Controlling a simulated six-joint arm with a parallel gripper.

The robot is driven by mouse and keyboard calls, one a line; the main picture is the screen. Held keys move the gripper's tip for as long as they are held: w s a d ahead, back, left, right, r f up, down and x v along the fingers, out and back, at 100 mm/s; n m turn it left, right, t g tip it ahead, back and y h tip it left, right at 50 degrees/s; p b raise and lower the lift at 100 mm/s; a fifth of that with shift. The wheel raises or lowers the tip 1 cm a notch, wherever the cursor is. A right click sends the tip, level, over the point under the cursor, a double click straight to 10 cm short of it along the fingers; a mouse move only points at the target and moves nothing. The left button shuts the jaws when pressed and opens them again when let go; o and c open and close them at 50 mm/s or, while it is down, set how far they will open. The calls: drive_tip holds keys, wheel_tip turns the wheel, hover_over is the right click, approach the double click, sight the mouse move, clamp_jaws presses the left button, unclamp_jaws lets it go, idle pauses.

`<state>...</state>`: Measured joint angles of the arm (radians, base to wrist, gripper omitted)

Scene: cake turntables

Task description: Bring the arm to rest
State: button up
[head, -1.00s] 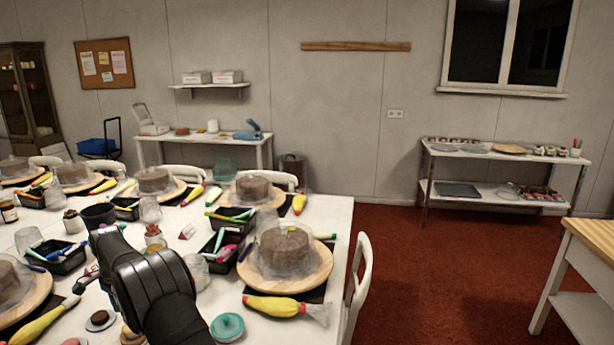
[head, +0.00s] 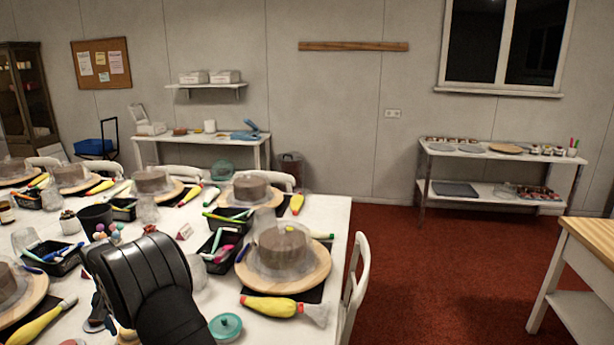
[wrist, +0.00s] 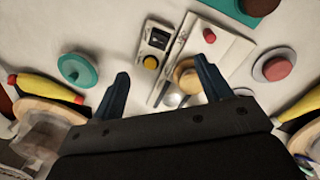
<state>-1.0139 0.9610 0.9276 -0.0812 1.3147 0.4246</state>
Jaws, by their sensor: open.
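My arm reaches over the near part of the white table (head: 333,222) in the head view, with its black links showing at the lower left. My gripper (wrist: 160,85) shows in the wrist view. Its two dark blue fingers are apart, with nothing held between them. The fingertips are hidden from the head view by my arm.
A cake under a clear cover (head: 283,250) stands on a round wooden turntable right of my arm. A yellow piping bag (head: 270,305) and a teal lidded item (head: 225,326) lie near. Black trays (head: 220,250) and more cakes crowd the table. A white chair (head: 356,285) stands at its right edge.

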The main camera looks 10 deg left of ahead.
drive_tip(key=d+n, duration=0.1)
drive_tip(key=n, duration=0.1)
drive_tip(key=s+d+n, duration=0.1)
drive_tip(key=n, duration=0.1)
drive_tip(key=s+d+n, duration=0.1)
drive_tip(key=n, duration=0.1)
drive_tip(key=shift+f+t+y, duration=0.2)
drive_tip(key=shift+t+y, duration=0.1)
drive_tip(key=shift+t, duration=0.1)
